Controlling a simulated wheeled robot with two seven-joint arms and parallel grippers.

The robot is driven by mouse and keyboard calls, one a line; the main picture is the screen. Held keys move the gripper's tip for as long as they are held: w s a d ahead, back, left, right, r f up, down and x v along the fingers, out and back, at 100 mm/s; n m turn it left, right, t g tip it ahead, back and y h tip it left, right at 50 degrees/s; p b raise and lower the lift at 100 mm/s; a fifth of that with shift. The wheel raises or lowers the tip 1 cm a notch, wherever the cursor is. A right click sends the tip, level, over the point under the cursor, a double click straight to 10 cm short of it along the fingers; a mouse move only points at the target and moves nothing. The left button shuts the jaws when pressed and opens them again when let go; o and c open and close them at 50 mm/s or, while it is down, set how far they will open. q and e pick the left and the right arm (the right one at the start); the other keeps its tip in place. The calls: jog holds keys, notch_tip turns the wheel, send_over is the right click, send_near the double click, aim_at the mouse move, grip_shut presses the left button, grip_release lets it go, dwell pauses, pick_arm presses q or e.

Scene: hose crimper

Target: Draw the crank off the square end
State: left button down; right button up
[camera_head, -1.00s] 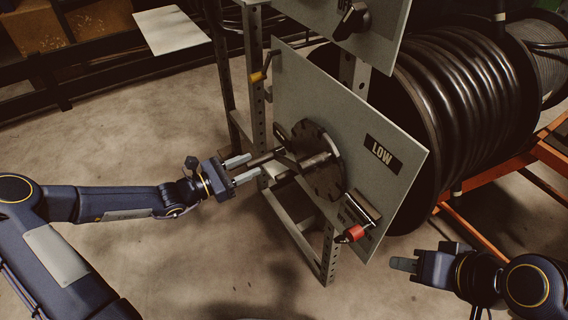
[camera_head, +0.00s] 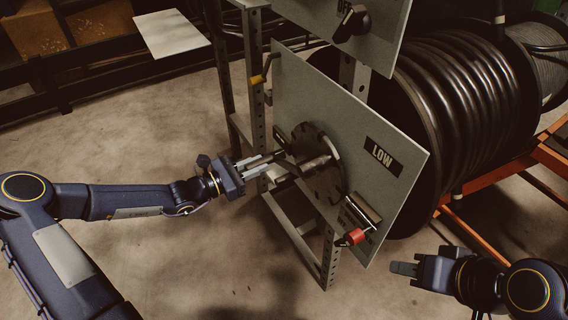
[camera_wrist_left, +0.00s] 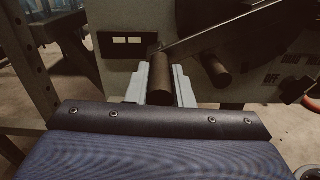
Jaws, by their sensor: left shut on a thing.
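The crank shows in the head view as a dark grip (camera_head: 263,159) standing out from the left of a round dark hub (camera_head: 320,165) on the grey LOW panel. In the left wrist view the crank's dark cylindrical grip (camera_wrist_left: 159,82) lies between the two pale fingers, with a flat metal arm (camera_wrist_left: 225,32) running up and right from it. My left gripper (camera_head: 258,166) is shut on this grip, its fingers pointing at the panel. The square end cannot be made out. My right gripper (camera_head: 402,268) hangs at lower right, apart from everything; its finger gap is unclear.
The LOW panel (camera_head: 400,195) carries a red-tipped handle (camera_head: 354,236) at its lower edge. A yellow-gripped lever (camera_head: 260,77) sits near its upper left corner. A perforated metal post (camera_head: 256,115) stands behind. A large black hose reel (camera_head: 460,110) is at right. Floor in front is clear.

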pick_arm(q)
jog(key=c, duration=1.8)
grip_release()
grip_shut()
jog(key=shift+r, duration=0.2)
jog(key=shift+w+a+r+m, duration=0.15)
jog(key=shift+r+m, duration=0.1)
jog(key=shift+m, duration=0.25)
